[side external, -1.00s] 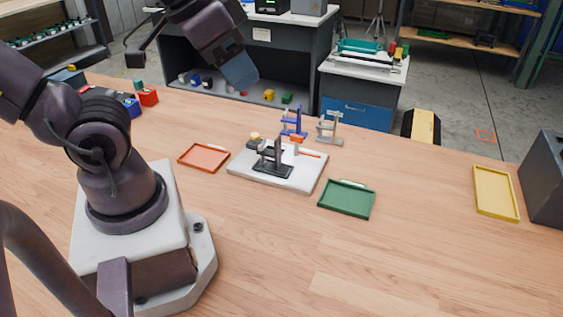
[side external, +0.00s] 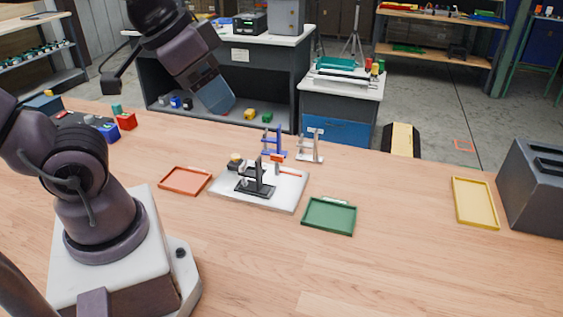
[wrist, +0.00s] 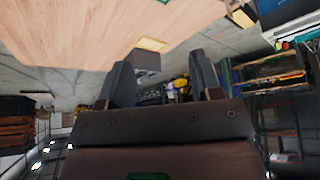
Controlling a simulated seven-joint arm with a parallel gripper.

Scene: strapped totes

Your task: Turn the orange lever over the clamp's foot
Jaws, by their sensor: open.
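A white board (side external: 288,199) lies on the table and carries a black clamp-like fixture (side external: 256,183) with an upright post on a dark flat foot. A thin orange bar (side external: 290,173) reaches out to the right at the back of the board, and a short orange piece (side external: 277,158) sits higher behind the post. I cannot tell which is the lever or how it joins the clamp. My gripper (side external: 213,92) is raised well above and behind-left of the board, touching nothing there. In the wrist view, its two dark fingers (wrist: 163,80) stand apart with nothing between them.
An orange-red tray (side external: 185,181) lies left of the board and a green tray (side external: 329,216) right of it. Blue (side external: 273,145) and grey (side external: 310,147) stands are behind. A yellow tray (side external: 475,203) and grey box (side external: 532,188) are far right. The front table is clear.

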